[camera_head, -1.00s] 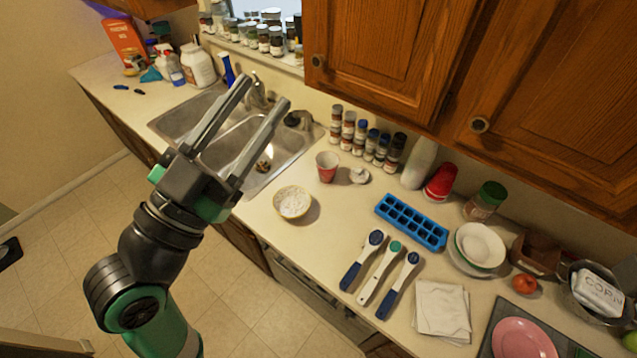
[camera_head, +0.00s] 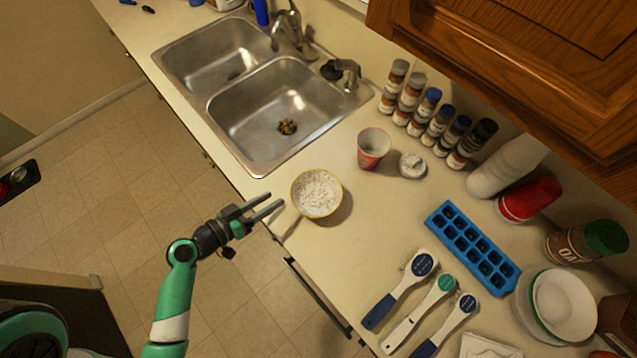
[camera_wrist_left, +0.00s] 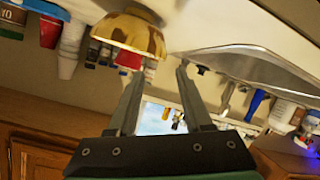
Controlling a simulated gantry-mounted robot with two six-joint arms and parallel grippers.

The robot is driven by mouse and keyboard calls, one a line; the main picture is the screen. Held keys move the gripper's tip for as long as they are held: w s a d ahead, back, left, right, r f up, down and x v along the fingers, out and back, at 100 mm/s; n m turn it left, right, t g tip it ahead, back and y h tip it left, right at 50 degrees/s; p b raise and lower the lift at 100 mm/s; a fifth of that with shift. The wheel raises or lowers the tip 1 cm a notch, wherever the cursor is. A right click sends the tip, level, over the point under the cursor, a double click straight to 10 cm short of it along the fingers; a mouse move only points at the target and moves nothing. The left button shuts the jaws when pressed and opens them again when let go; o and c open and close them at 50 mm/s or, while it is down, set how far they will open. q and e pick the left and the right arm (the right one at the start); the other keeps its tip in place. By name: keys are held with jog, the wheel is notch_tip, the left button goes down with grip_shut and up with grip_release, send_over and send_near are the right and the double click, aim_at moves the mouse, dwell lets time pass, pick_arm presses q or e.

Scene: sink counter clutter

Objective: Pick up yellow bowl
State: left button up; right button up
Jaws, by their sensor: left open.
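In the left wrist view, where the scene looks upside down, the bowl (camera_wrist_left: 128,34) shows a mottled yellow side just beyond the left fingertip. My left gripper (camera_head: 276,203) is open and empty, left of the bowl at the counter's front edge. Its two fingers point toward the bowl with a small gap before it. In the left wrist view the open fingers (camera_wrist_left: 158,78) frame no object between them. My right gripper is not in view.
The double sink (camera_head: 270,120) lies behind and left of the bowl. A red cup (camera_head: 373,148) and a small white item (camera_head: 412,165) stand behind it. A blue ice tray (camera_head: 472,247) and several brushes (camera_head: 401,289) lie to the right. Counter around the bowl is clear.

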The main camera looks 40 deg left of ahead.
aim_at(294, 184)
pick_arm(q)
jog(key=x, duration=0.5)
jog(key=shift+w+p, duration=0.35)
jog(key=shift+x, duration=2.8)
jog(key=shift+a, duration=0.15)
grip_shut()
